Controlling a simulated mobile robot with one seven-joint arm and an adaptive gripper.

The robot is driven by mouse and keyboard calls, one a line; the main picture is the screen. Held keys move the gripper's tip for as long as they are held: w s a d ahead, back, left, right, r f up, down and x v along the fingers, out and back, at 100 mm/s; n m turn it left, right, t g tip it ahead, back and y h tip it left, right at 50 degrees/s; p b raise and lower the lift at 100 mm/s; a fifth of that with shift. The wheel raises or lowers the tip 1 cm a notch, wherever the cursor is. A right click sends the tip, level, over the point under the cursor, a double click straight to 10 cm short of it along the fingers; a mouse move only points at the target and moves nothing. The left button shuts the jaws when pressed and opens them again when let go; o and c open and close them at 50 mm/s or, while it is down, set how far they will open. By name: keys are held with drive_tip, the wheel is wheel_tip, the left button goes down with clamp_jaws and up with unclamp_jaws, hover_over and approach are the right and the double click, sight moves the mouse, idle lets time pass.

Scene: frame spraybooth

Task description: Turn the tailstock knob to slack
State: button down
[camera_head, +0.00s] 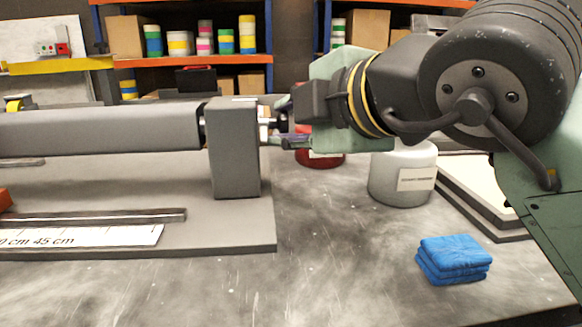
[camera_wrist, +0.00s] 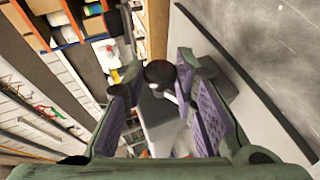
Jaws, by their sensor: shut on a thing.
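The grey tailstock block (camera_head: 234,150) stands upright at the right end of the grey base plate (camera_head: 255,232). A long grey tube (camera_head: 100,130) meets its left side. My gripper (camera_head: 279,131) comes in level from the right, at the block's right face. Its fingers close around the tailstock knob, mostly hidden by them in the head view. In the wrist view a dark round knob (camera_wrist: 160,73) shows between the purple-padded fingers (camera_wrist: 155,92), with a grey body beyond it. How far the knob is turned cannot be told.
A grey labelled can (camera_head: 402,180) and a red can (camera_head: 320,158) stand right of the tailstock, below my arm. Folded blue cloths (camera_head: 453,258) lie at the front right. A ruler strip (camera_head: 90,238) and a metal bar (camera_head: 110,217) lie at left. The front middle bench is clear.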

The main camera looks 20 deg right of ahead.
drive_tip(key=f+t+b, duration=0.1)
drive_tip(key=t+b, duration=0.1)
drive_tip(key=b, duration=0.3)
drive_tip(key=shift+f+n, duration=0.1)
drive_tip(key=shift+n, duration=0.3)
drive_tip(key=shift+t+b, duration=0.6)
drive_tip(key=shift+b, duration=0.45)
drive_tip(key=shift+r+n, duration=0.3)
drive_tip(key=shift+t, duration=0.3)
drive_tip(key=c, duration=1.3)
unclamp_jaws()
